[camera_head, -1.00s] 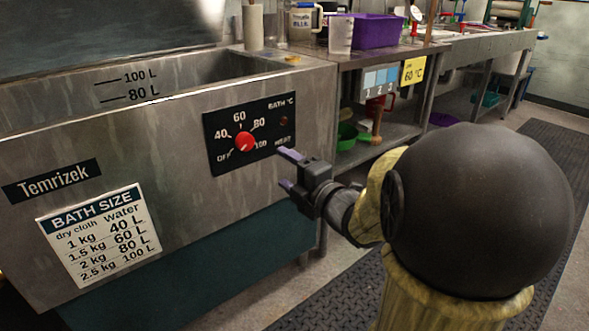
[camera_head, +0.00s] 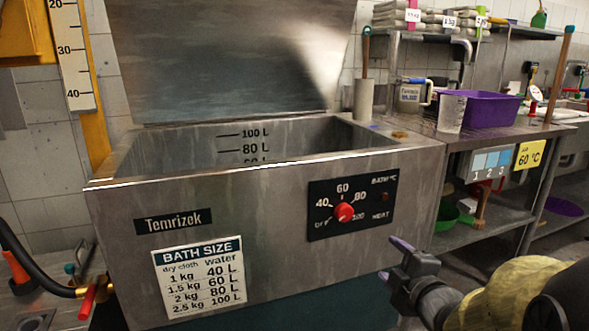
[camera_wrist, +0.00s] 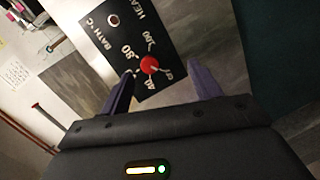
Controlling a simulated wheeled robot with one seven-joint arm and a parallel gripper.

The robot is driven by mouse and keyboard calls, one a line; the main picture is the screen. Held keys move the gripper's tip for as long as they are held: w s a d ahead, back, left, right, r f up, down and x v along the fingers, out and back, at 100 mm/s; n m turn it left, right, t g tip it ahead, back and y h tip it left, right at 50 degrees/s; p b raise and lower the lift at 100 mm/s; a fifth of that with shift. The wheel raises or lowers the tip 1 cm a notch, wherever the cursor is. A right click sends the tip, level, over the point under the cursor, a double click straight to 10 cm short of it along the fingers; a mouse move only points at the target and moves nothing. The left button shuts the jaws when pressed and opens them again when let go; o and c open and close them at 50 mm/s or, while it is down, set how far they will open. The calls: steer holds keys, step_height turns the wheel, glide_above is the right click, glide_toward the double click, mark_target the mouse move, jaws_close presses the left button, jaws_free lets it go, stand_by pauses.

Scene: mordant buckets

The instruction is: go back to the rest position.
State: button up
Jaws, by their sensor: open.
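My gripper (camera_head: 394,260) is at the lower right of the head view, in front of the steel bath's (camera_head: 120,200) front face. Its two purple-tipped fingers are apart with nothing between them, and they also show in the wrist view (camera_wrist: 162,82). The red dial knob (camera_head: 344,212) on the black control panel (camera_head: 320,190) lies beyond the fingers, up and left of them in the head view. The wrist view shows the knob (camera_wrist: 149,65) past the finger gap, and the gripper appears clear of it.
The bath's lid (camera_head: 220,60) stands raised. A bench to the right holds a clear jug (camera_head: 451,112) and a purple tub (camera_head: 485,110). A hose with a red-handled valve (camera_head: 87,303) is at the lower left.

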steer(key=s+a+f+m+g+h+p, duration=0.1)
steer(key=s+a+f+m+g+p, duration=0.2)
steer(key=s+m+g+p, duration=0.35)
steer(key=s+a+f+m+g+h+p, duration=0.1)
steer(key=s+a+f+m+g+p, duration=0.25)
steer(key=s+m+g, duration=0.4)
step_height(320, 180, up, 39)
steer(key=m+t+p, duration=0.1)
steer(key=m+p, duration=0.1)
steer(key=p, duration=3.6)
steer(key=shift+s+f+m, duration=0.2)
steer(key=shift+s+m, duration=0.05)
steer(key=shift+m, duration=0.15)
steer(key=shift+c, duration=0.4)
